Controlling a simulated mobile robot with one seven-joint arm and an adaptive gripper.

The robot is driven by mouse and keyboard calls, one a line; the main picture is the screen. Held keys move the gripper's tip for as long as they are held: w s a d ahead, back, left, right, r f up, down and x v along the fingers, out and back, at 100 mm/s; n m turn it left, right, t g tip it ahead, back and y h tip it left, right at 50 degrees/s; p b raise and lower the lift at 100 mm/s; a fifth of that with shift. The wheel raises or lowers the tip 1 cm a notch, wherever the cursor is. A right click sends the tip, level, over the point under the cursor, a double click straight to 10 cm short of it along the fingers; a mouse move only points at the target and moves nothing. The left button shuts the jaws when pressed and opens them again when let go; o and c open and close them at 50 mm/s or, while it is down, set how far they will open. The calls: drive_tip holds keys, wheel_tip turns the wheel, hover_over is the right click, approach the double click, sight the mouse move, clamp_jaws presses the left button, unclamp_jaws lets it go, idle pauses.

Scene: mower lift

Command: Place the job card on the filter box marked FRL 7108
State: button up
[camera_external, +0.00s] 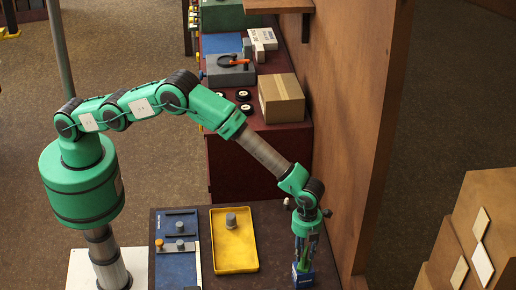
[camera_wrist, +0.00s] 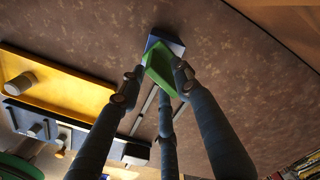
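My gripper (camera_external: 305,250) points down at the near right of the dark bench. In the wrist view its fingers (camera_wrist: 160,82) close around a flat green piece (camera_wrist: 161,68), which may be the job card. The green piece also shows below the wrist in the external view (camera_external: 304,263). A small blue box (camera_external: 302,278) with pale lettering is directly below it; in the wrist view the box (camera_wrist: 166,43) is partly behind the green piece. I cannot tell whether they touch. White cartons (camera_external: 264,38) lie on the far bench. No FRL 7108 marking is readable.
A yellow tray (camera_external: 235,262) with a grey knob-like part and a blue tool board (camera_external: 178,268) lie left of my gripper. A brown wall panel (camera_external: 345,130) rises close on the right. A cardboard box (camera_external: 281,97) and black wheels (camera_external: 244,95) are on the far bench.

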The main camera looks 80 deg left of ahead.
wheel_tip(320, 180, up, 12)
drive_tip(key=b, duration=0.1)
idle(0.5)
idle(0.5)
